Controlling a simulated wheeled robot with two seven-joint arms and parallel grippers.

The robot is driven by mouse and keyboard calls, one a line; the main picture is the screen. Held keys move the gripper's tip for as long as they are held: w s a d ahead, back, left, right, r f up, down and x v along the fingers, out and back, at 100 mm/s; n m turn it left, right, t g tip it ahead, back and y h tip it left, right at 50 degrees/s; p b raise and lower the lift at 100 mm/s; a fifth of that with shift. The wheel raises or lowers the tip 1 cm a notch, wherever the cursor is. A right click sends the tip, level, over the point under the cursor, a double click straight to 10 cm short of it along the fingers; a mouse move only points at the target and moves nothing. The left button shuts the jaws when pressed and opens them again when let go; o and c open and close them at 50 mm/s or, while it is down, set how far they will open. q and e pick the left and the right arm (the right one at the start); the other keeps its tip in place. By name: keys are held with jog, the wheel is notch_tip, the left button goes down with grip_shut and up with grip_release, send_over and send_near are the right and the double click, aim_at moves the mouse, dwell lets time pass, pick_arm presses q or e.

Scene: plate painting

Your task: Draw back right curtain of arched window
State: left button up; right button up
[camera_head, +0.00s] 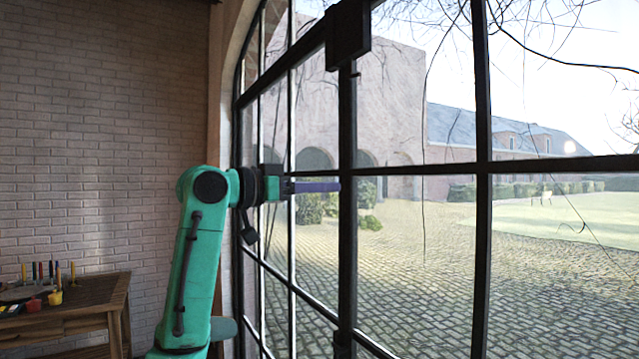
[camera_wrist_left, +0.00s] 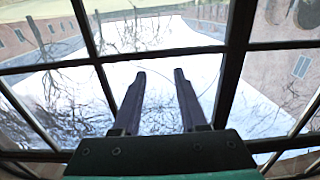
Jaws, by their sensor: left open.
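The arched window (camera_head: 482,167) fills the middle and right of the head view, with dark bars and clear panes. Its bars (camera_wrist_left: 236,60) also cross the left wrist view. I cannot make out a curtain over the glass in either view. My left gripper (camera_head: 334,187) is in front of the window near a thick upright bar, its fingers pointing right. In the left wrist view, the left gripper (camera_wrist_left: 160,75) has two dark fingers apart with nothing between them. My right gripper is in neither view.
A brick wall (camera_head: 100,140) stands at the left, with a tan vertical strip (camera_head: 215,85) beside the window arch. A wooden table (camera_head: 70,303) with paints and brushes stands at the lower left. A dark block (camera_head: 348,34) sits on the window frame above the gripper.

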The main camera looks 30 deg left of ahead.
pick_arm(q)
jog(key=shift+s, duration=0.15)
grip_shut()
dwell(1.2)
